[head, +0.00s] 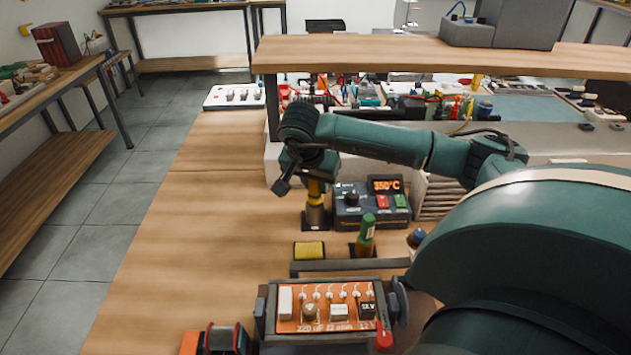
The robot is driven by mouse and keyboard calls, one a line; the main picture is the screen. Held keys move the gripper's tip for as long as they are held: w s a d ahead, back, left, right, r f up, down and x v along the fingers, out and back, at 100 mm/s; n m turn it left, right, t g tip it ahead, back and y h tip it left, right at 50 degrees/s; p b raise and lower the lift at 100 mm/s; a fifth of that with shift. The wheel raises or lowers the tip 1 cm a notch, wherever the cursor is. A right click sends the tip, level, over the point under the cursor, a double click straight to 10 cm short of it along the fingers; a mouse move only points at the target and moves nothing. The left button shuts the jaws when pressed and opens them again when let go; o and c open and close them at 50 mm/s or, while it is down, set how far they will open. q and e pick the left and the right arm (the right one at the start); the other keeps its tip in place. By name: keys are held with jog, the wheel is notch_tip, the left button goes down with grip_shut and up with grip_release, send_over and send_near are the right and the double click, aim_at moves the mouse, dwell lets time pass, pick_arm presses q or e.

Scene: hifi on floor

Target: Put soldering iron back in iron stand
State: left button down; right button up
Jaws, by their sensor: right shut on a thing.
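My right gripper (314,174) reaches in from the right and points down over the workbench. It is shut on the soldering iron (315,191), whose yellow and dark handle shows just below the fingers. The iron is roughly upright. The iron stand (315,216), a short dark holder on a black base, is directly beneath it. The lower part of the iron meets the stand in the picture; I cannot tell how deep it sits in it. My left gripper is not in view.
The soldering station (372,206), reading 350°C, stands just right of the stand. A wooden shelf (400,55) overhangs behind. The bench's left side is clear.

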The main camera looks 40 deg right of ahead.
jog(key=o, duration=1)
jog(key=shift+c, duration=0.2)
jog(key=o, duration=0.5)
jog(key=shift+o, duration=0.2)
jog(key=shift+r, duration=0.1)
jog(key=shift+r+p, duration=2.55)
jog(key=shift+r, duration=0.95)
jog(key=shift+f, duration=0.1)
